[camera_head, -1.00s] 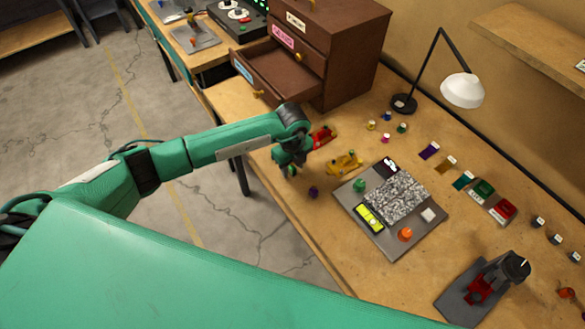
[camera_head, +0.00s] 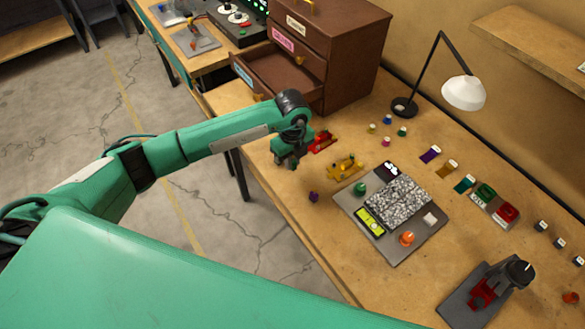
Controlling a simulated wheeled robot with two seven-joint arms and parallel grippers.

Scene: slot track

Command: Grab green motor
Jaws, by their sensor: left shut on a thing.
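My left gripper (camera_head: 289,163) is at the near left edge of the workbench, pointing down, left of a red car body (camera_head: 322,141). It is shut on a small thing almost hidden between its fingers. A small green piece showed at the fingertips a moment earlier, and I take it as the green motor. A purple piece (camera_head: 313,196) stands on the bench right of and below the gripper. Another small green piece (camera_head: 402,131) stands at the back. My right gripper is not in view.
A yellow car body (camera_head: 346,168) and a grey plate (camera_head: 351,207) with an orange knob (camera_head: 407,239) lie right of the gripper. A brown drawer cabinet (camera_head: 345,60) with an open drawer (camera_head: 274,79) stands behind it. A lamp (camera_head: 463,92) stands at the back.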

